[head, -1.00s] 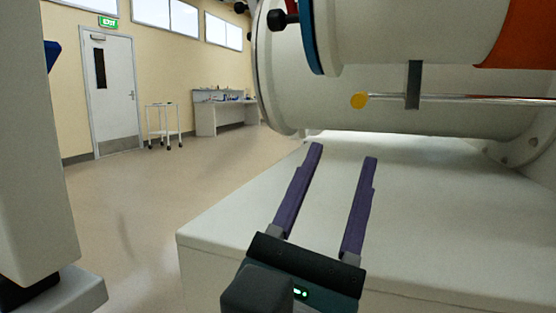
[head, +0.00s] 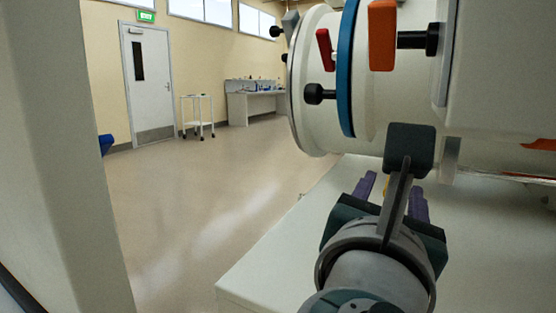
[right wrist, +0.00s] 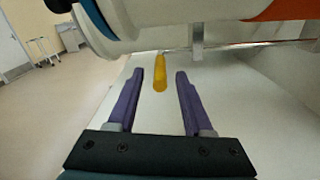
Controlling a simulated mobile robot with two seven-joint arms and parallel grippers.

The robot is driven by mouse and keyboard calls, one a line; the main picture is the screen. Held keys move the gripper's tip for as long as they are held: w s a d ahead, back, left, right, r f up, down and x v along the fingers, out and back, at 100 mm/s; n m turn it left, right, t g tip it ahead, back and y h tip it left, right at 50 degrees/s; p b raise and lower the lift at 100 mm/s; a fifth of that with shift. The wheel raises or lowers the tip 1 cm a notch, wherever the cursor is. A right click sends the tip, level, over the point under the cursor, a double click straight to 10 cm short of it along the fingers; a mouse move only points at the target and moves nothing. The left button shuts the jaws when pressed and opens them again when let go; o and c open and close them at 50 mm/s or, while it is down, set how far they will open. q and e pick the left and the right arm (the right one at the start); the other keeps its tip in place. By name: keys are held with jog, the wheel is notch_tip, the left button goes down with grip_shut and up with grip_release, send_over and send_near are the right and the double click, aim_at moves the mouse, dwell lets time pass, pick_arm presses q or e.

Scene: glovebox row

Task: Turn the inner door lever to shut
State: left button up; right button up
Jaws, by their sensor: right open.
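In the head view a red lever (head: 325,48) and an orange lever (head: 382,35) sit on the white cylindrical chamber (head: 312,90), either side of its blue ring (head: 346,70). I cannot tell which one is the inner door lever. My right gripper (head: 393,180) is low in front of the chamber, below both levers, its purple fingers partly hidden by my wrist. In the right wrist view the gripper (right wrist: 160,85) is open, with a yellow rod end (right wrist: 160,72) showing in the gap between the fingertips, apart from both. My left gripper is not in view.
A white bench top (head: 300,235) lies under the chamber. Black knobs (head: 318,94) stick out from the chamber's end. Open floor (head: 200,210) is on the left, with a white trolley (head: 197,115), a door (head: 150,85) and a desk (head: 255,103) far back.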

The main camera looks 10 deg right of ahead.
jog(key=x, duration=0.6)
jog(key=shift+w+d, duration=0.15)
grip_shut()
dwell(1.2)
